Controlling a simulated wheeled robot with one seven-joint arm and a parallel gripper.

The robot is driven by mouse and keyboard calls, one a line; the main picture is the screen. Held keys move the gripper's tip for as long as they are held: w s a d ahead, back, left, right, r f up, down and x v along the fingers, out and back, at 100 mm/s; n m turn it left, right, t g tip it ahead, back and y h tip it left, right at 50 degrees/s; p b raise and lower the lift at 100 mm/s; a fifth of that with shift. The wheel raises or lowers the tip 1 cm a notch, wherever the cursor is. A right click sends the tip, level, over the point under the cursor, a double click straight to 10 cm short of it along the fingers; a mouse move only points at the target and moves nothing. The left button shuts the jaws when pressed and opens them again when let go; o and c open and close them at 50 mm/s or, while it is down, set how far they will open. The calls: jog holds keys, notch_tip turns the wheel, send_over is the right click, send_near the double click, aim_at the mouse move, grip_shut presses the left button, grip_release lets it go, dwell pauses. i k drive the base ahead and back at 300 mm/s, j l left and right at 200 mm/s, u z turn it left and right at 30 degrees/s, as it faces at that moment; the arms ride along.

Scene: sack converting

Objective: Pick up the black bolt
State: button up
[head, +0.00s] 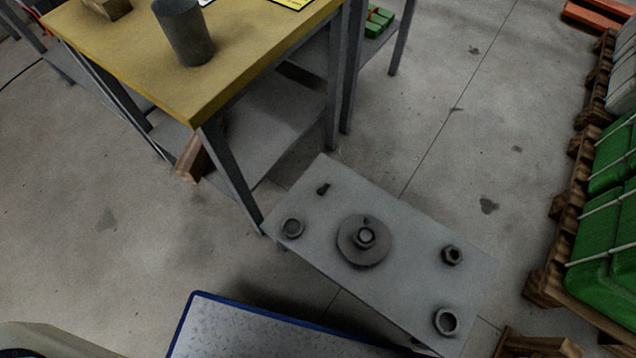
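A small dark bolt (323,188) lies on the grey low table (405,290), near its far left corner. It looks black or dark grey and is small in the picture, so its exact shape is hard to tell. Nothing touches it, and bare tabletop surrounds it. My gripper is not in the head view.
On the same table are a ring (292,228), a round flange (375,255), a nut (453,255) and another ring (446,321). A yellow-topped workbench (240,70) stands close behind left. A blue-edged plate (230,330) lies in front. Pallets with green sacks (605,245) line the right.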

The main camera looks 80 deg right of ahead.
aim_at(321, 191)
jog(key=z, duration=0.45)
jog(key=i+j+z, duration=0.1)
jog(key=z, duration=0.3)
jog(key=j+z, duration=0.15)
jog(key=z, duration=0.3)
jog(key=j+z, duration=0.1)
jog(key=z, duration=0.35)
jog(key=j+z, duration=0.1)
jog(key=z, duration=0.3)
